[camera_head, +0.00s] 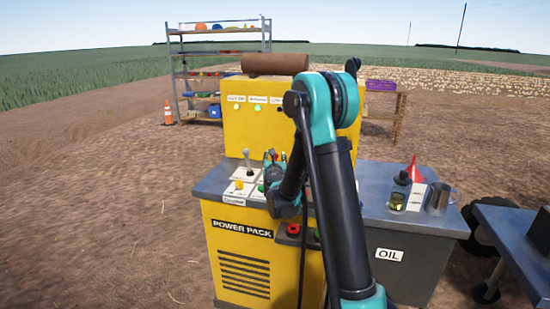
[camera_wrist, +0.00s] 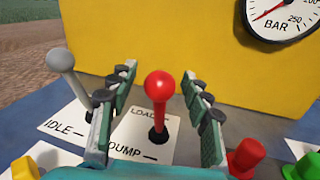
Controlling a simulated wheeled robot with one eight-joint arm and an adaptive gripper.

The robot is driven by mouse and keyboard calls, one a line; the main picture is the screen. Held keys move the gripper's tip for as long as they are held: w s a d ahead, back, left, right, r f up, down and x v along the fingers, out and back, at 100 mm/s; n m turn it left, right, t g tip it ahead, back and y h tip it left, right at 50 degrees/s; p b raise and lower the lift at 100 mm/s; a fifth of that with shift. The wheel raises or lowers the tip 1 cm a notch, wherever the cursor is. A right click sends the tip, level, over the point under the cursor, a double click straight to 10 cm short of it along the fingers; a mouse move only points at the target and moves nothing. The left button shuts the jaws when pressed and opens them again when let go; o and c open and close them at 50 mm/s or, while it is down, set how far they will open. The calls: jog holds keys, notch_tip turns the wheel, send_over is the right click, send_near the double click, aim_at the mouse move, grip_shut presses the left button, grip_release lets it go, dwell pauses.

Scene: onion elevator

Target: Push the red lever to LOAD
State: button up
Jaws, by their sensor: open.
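The red lever (camera_wrist: 159,88) stands on a white label plate marked LOAD and DUMP in the wrist view, with its round knob up. My gripper (camera_wrist: 162,92) is open, with one finger on each side of the red lever. I see no clear contact between the fingers and the lever. The plate's LOAD marking (camera_wrist: 143,112) lies on the far side and DUMP on the near side. In the head view my gripper (camera_head: 272,165) is over the yellow power pack's top (camera_head: 210,184), and my arm hides the red lever there.
A grey lever (camera_wrist: 62,62) on a plate marked IDLE stands left of my gripper. A yellow knob (camera_wrist: 25,168), a red knob (camera_wrist: 245,155) and a green knob (camera_wrist: 303,166) are close by. A yellow panel (camera_wrist: 180,40) with a BAR gauge (camera_wrist: 280,15) rises behind.

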jog(key=shift+c, duration=0.5)
grip_shut()
jog(key=shift+w, duration=0.1)
jog(key=shift+w+d+r+m+g, duration=0.2)
jog(key=shift+w+d+g, duration=0.1)
jog(key=shift+w+g, duration=0.4)
jog(key=shift+w+d+r+m+g, duration=0.15)
jog(key=shift+w+d+g, duration=0.1)
jog(key=shift+w+g, duration=0.45)
jog(key=shift+w+d+f, duration=0.15)
jog(key=shift+w+d, duration=0.2)
jog(key=shift+w, duration=0.55)
jog(key=shift+w+d+f, duration=0.15)
jog(key=shift+w+d, duration=0.25)
jog(key=shift+w, duration=0.55)
jog(key=shift+w+d+f, duration=0.15)
jog(key=shift+w+d, duration=0.2)
jog(key=shift+w, duration=0.55)
